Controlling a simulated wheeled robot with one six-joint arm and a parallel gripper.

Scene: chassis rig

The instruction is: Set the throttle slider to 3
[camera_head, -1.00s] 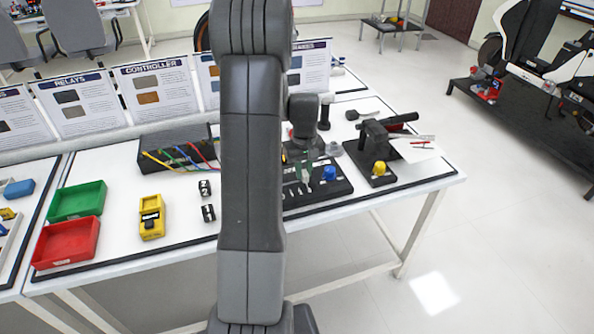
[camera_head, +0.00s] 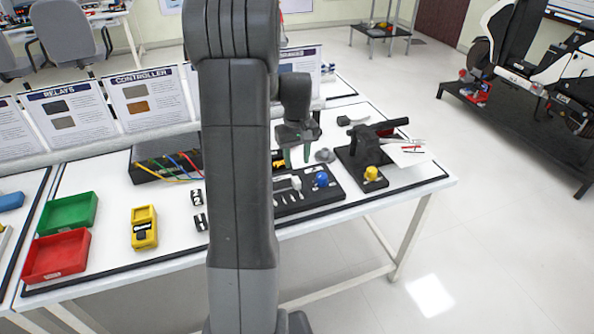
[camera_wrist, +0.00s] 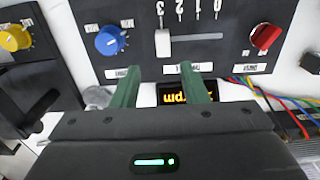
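The throttle slider is a white handle (camera_wrist: 163,43) in a slot on a black panel (camera_wrist: 100,62). In the wrist view the handle sits at the slot's left end, by the mark that reads 3; the slot runs on rightward toward 0. The handle also shows in the head view (camera_head: 296,183). My gripper (camera_wrist: 161,84) is open, its two green fingers apart and empty. The fingertips are clear of the handle, near the panel edge with a small rpm display (camera_wrist: 186,97) between them. In the head view my gripper (camera_head: 297,158) hangs behind the handle; my arm hides part of the panel.
A blue knob (camera_wrist: 111,40) and a red knob (camera_wrist: 265,37) flank the slider. A black unit with a yellow knob (camera_head: 371,173) stands to the right. Colored wires (camera_wrist: 272,100) run close beside the panel. A yellow device (camera_head: 144,227) and red bin (camera_head: 57,256) lie left.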

